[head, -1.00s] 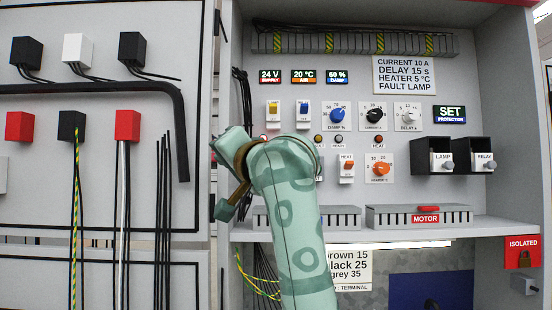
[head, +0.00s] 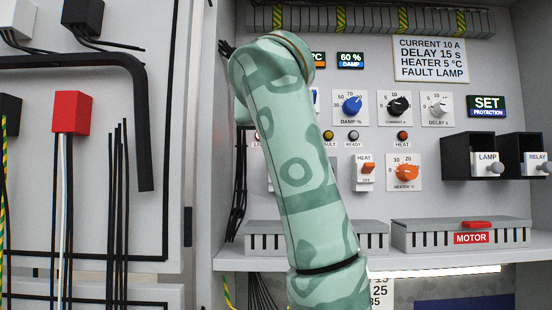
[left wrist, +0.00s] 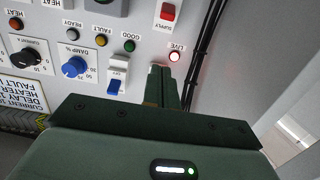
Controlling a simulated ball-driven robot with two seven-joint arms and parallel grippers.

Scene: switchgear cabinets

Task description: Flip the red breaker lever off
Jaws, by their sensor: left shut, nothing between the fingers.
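A red switch lever (left wrist: 168,12) on a white plate labelled SUPPLY sits at the top of the left wrist view, beside the red LIVE lamp (left wrist: 174,57), which glows. My left gripper (left wrist: 161,72) is shut and empty. Its fingertips appear just below the LIVE lamp and right of the blue switch (left wrist: 115,86), apart from the red lever; I cannot tell their distance from the panel. In the head view my arm hides the left gripper and this red lever. Another red lever (head: 477,224) lies on top of the MOTOR box at right. My right gripper is not in view.
The panel carries dials such as the blue damp dial (head: 352,104), an orange heat switch (head: 366,168) and black sockets (head: 478,156). A grey shelf edge (head: 430,258) runs below. Black cables (left wrist: 207,45) run right of the LIVE lamp.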

